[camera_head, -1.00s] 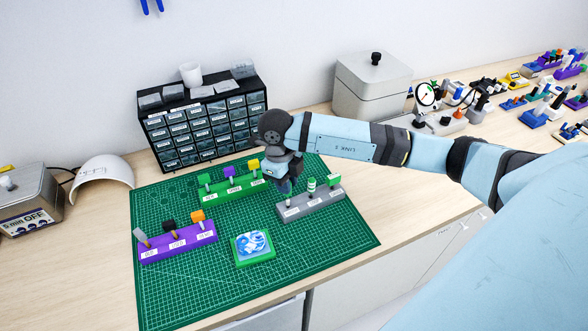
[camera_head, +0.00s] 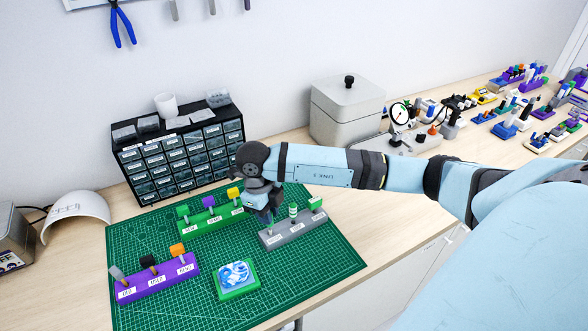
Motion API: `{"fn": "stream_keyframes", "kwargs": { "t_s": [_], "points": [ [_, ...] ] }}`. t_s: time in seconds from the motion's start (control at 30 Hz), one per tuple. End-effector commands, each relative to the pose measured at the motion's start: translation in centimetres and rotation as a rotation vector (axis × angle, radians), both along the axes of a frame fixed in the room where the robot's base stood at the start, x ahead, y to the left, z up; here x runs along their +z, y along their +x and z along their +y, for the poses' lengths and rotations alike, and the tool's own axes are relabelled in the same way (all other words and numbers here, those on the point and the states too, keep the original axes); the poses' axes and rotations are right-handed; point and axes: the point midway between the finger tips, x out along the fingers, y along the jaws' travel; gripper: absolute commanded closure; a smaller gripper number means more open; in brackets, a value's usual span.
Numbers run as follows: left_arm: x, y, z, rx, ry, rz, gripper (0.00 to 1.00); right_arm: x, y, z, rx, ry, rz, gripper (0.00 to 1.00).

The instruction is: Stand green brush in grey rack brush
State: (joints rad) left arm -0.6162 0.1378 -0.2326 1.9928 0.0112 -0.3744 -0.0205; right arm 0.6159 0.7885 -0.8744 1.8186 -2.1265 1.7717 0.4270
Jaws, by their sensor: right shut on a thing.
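The grey rack (camera_head: 290,234) stands on the green cutting mat, with labels on its front. A green-and-white banded tool (camera_head: 293,212) stands in its middle, and a green-topped tool (camera_head: 316,203) stands at its right end. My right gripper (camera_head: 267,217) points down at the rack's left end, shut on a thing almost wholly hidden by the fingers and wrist. I cannot tell whether it is the green brush or whether it touches the rack. My left gripper is not in view.
A green rack (camera_head: 213,219) with green, purple and yellow tools stands close behind and left of my gripper. A purple rack (camera_head: 158,281) and a green tray (camera_head: 239,291) with blue-and-white contents stand nearer. A drawer cabinet (camera_head: 183,155) stands behind. The mat's front right is clear.

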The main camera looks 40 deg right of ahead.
Motion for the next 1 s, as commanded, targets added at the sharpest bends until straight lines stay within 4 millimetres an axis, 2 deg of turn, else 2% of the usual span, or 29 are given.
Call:
{"fn": "stream_keyframes", "kwargs": {
  "t_s": [0.6,0.83,0.87,0.97,1.0],
  "points": [
    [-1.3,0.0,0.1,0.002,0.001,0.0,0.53,-1.4,0.0,0.0,0.0,0.0,-0.001,1.0],
    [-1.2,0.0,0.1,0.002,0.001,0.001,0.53,-1.3,0.0,0.0,0.0,0.0,0.0,1.0],
    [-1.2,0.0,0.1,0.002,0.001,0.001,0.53,-1.3,0.0,0.0,0.0,0.0,0.0,0.74],
    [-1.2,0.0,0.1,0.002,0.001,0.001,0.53,-1.3,0.0,0.0,0.0,0.0,0.0,0.51],
    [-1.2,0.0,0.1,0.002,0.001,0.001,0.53,-1.3,0.0,0.0,0.0,0.0,0.0,0.51]
  ]
}}
